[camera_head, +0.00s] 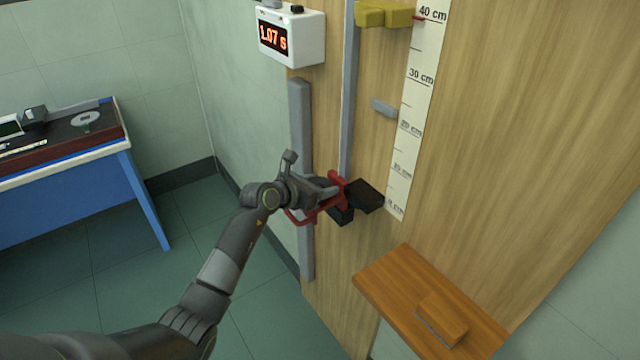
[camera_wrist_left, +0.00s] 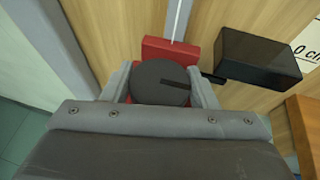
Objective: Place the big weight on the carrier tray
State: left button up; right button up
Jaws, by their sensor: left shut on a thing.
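My left gripper (camera_head: 328,192) is at the wooden board near the low end of the scale. In the left wrist view, its two fingers are shut on the big weight (camera_wrist_left: 158,84), a dark grey slotted disc. The red carrier (camera_wrist_left: 170,51) is just beyond the weight, with a thin pale line rising from it. Red parts of the carrier also show around the gripper in the head view (camera_head: 341,184). I cannot tell whether the weight touches the tray. The weight is mostly hidden in the head view. My right gripper is not in view.
A black block (camera_wrist_left: 258,60) is close to the right of the carrier. A wooden shelf (camera_head: 390,283) with a small wooden block (camera_head: 441,318) juts out at lower right. A timer (camera_head: 291,37) reads 1.07 s. A blue bench (camera_head: 90,200) stands at left.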

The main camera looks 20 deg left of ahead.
pick_arm(q)
jog(key=shift+f, duration=0.15)
jog(key=o, duration=1.1)
jog(key=shift+r, duration=0.2)
jog(key=shift+s+a, duration=0.2)
jog(key=shift+s, duration=0.15)
jog(key=b+v, duration=0.1)
jog(key=v, duration=1)
jog(key=shift+s+r+b, duration=0.1)
jog(key=shift+b, duration=0.2)
